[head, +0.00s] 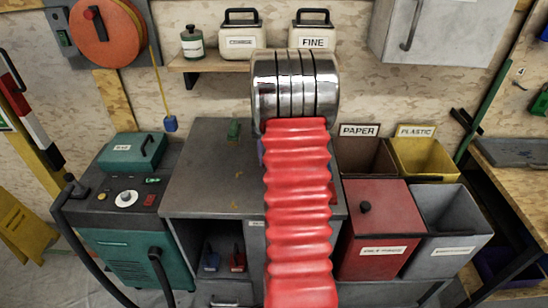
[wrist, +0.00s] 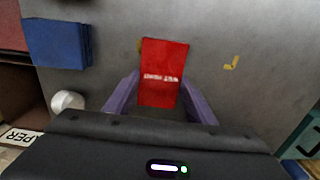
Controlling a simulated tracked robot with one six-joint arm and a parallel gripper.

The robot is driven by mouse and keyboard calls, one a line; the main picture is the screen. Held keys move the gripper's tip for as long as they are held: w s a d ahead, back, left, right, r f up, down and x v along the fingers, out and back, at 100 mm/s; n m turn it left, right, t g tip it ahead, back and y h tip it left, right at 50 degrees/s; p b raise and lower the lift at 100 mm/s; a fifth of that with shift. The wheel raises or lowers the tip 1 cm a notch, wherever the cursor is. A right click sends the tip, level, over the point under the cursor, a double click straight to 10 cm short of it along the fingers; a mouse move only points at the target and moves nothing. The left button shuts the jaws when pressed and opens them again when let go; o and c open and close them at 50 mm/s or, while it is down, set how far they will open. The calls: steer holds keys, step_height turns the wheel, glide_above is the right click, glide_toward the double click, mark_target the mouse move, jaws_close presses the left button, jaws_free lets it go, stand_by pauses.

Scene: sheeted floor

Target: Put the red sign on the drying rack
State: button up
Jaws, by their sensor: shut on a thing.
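The red sign (wrist: 163,55) is a small red rectangle with a line of pale lettering, too blurred to read. It stands between the two purple fingers of my gripper (wrist: 160,84) in the wrist view, and the gripper is shut on it. The grey bench top (wrist: 270,45) lies beyond the sign; I cannot tell the gap between them. In the head view my arm covers the sign and nearly all of the gripper over the grey bench (head: 205,165). I cannot make out a drying rack in either view.
A blue block (wrist: 57,43) and a white round thing (wrist: 67,102) are left of my gripper in the wrist view. A teal machine (head: 130,225) is at left; a red bin (head: 374,228) and a yellow bin (head: 424,158) are at right.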

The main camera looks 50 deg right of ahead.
steer(key=o, duration=1)
steer(key=shift+o, duration=0.2)
step_height(320, 180, up, 12)
stand_by(0.7)
